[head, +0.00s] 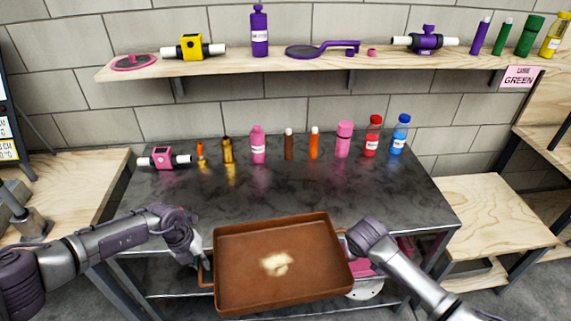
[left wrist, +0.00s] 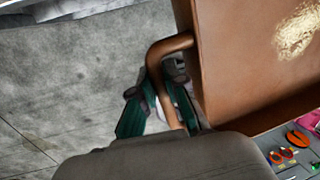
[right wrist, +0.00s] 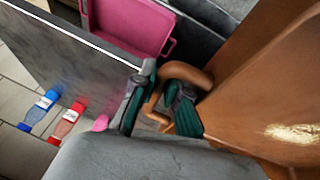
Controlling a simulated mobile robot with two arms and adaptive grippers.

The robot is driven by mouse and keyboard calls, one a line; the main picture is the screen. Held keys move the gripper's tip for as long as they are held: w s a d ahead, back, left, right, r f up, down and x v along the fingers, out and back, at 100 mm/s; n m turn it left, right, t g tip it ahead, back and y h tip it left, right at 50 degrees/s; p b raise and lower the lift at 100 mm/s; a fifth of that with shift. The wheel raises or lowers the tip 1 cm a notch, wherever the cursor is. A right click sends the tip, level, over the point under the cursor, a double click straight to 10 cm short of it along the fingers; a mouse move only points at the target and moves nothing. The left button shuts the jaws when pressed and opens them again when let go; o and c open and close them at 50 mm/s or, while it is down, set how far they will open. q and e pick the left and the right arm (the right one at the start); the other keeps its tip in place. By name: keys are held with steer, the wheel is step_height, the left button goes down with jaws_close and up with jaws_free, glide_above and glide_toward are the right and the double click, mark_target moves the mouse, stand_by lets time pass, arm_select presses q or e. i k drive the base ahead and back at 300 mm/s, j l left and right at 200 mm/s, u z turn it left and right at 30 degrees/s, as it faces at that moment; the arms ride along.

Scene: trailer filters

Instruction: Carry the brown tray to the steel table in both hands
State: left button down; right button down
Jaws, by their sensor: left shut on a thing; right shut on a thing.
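The brown tray (head: 235,247) is held level in front of the steel table (head: 290,196), across its front edge in the head view. The tray looks empty, with a bright glare on its floor. My left gripper (head: 203,263) is shut on the tray's left handle, which also shows in the left wrist view (left wrist: 160,60). My right gripper (right wrist: 160,105) is shut on the other handle (right wrist: 187,72) in the right wrist view; in the head view my arm partly hides that side.
A row of bottles, including a pink one (head: 258,146) and a blue one (head: 399,136), stands along the table's back with a pink valve (head: 163,159). The table's front half is clear. A wooden shelf (head: 290,65) hangs above. A pink tray (right wrist: 130,25) sits below the tabletop.

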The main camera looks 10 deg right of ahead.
mark_target(298, 203)
steer(key=i+l, duration=0.25)
steer(key=i, duration=0.2)
steer(key=i+l, duration=0.25)
steer(key=i, duration=0.2)
